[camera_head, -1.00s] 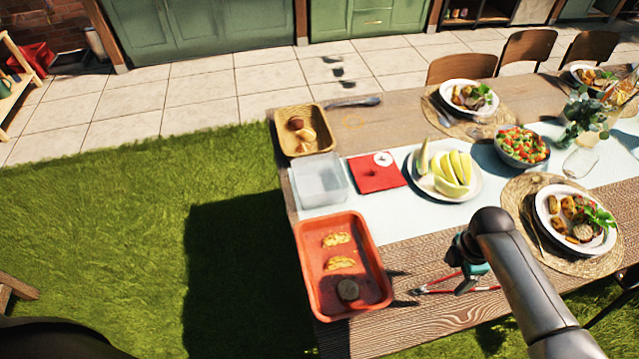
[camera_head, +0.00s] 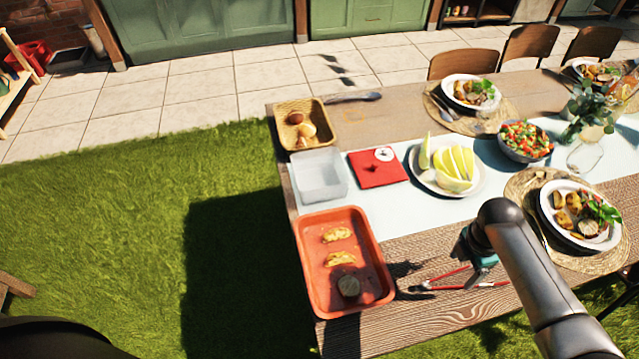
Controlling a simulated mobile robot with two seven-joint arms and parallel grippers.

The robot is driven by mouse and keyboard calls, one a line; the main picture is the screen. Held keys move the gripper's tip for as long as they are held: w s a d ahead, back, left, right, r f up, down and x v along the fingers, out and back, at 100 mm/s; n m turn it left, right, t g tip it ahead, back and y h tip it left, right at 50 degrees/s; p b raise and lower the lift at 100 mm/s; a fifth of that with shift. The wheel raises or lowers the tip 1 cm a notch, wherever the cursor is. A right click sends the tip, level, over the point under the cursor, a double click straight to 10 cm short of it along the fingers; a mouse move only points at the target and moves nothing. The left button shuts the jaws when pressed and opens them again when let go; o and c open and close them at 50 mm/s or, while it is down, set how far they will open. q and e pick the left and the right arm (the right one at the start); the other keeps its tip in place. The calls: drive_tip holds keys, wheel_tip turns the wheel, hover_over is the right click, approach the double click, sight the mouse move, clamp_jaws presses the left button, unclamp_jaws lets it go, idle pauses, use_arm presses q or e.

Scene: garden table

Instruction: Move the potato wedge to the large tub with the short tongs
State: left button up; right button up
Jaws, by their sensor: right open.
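Two yellow potato wedges lie in the orange tray (camera_head: 306,262) at the table's near left: an upper wedge (camera_head: 337,234) and a lower wedge (camera_head: 341,259). A brown round piece (camera_head: 348,286) lies below them. A clear plastic tub (camera_head: 319,176) stands behind the tray and looks empty. Red-handled tongs (camera_head: 436,283) lie on the bare wood right of the tray. My right gripper (camera_head: 478,272) is open above the right part of the tongs; its fingers are small and partly hidden by my arm, and I cannot tell whether they touch the tongs. My left gripper is not in view.
A wicker basket (camera_head: 280,135) with food stands behind the tub. A red napkin (camera_head: 365,178) and a plate of melon slices (camera_head: 440,186) are right of the tub. A dinner plate (camera_head: 549,228) on a woven mat is close to my right arm. Wood between tray and tongs is clear.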

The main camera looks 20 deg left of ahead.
sight(452, 283)
drive_tip(key=f+b, duration=0.1)
drive_tip(key=f, duration=0.1)
drive_tip(key=f+b, duration=0.4)
drive_tip(key=f, duration=0.1)
drive_tip(key=shift+w+d, duration=0.15)
drive_tip(key=shift+d, duration=0.2)
drive_tip(key=shift+r, duration=0.1)
drive_tip(key=c, duration=0.7)
wheel_tip(452, 283, up, 12)
drive_tip(key=p, duration=1.2)
